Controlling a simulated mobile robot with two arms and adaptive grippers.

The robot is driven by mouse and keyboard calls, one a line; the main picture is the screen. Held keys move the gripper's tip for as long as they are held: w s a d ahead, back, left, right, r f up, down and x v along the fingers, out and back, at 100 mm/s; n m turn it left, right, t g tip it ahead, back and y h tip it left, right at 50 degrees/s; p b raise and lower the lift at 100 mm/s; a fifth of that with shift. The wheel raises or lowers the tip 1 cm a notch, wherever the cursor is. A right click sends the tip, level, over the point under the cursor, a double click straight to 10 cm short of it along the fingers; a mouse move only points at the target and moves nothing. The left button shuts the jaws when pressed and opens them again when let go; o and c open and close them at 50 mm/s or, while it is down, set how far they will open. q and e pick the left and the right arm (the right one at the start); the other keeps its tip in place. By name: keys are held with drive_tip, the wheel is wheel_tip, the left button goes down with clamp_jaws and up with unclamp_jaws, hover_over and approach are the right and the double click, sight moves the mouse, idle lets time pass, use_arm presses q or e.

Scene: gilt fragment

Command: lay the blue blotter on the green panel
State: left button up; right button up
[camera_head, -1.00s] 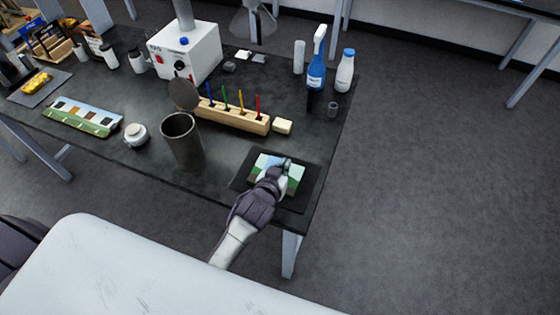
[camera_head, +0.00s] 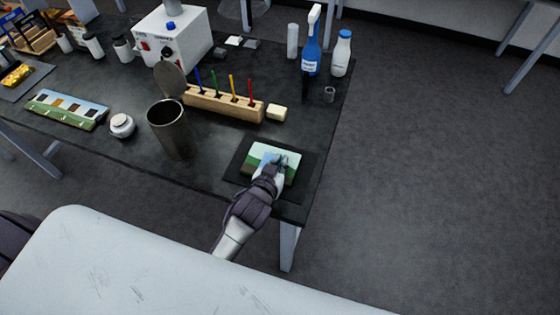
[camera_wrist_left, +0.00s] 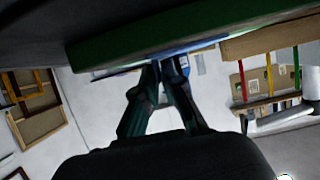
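The green panel (camera_head: 258,155), painted green and pale, lies on a dark mat (camera_head: 238,172) at the table's front right corner. My left gripper (camera_head: 279,163) reaches over its right part from the front. In the left wrist view the gripper's fingertips (camera_wrist_left: 165,64) are close together at a thin blue edge, which looks like the blue blotter (camera_wrist_left: 202,43). This edge is right against the green panel edge (camera_wrist_left: 135,36). In the head view the hand hides most of the blotter, and a small blue-grey patch shows at the fingertips. My right gripper is not in view.
A wooden block (camera_head: 222,104) with coloured sticks and a cream block (camera_head: 276,113) stand behind the panel. A metal canister (camera_head: 172,130) and white jar (camera_head: 122,125) stand left. A blue spray bottle (camera_head: 311,55) and white bottle (camera_head: 341,54) stand at the back right.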

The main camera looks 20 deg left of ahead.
use_arm(q)
drive_tip(key=shift+o, duration=1.3)
drive_tip(key=shift+w, duration=0.1)
drive_tip(key=shift+o, duration=0.2)
drive_tip(key=shift+s+r, duration=0.2)
drive_tip(key=shift+r, duration=0.05)
drive_tip(key=b+v, duration=0.1)
drive_tip(key=v, duration=0.9)
drive_tip(key=shift+s+r, duration=0.15)
drive_tip(key=shift+s, duration=0.15)
drive_tip(key=shift+s+a+r, duration=0.1)
drive_tip(key=shift+s+r, duration=0.15)
drive_tip(key=shift+s, duration=0.15)
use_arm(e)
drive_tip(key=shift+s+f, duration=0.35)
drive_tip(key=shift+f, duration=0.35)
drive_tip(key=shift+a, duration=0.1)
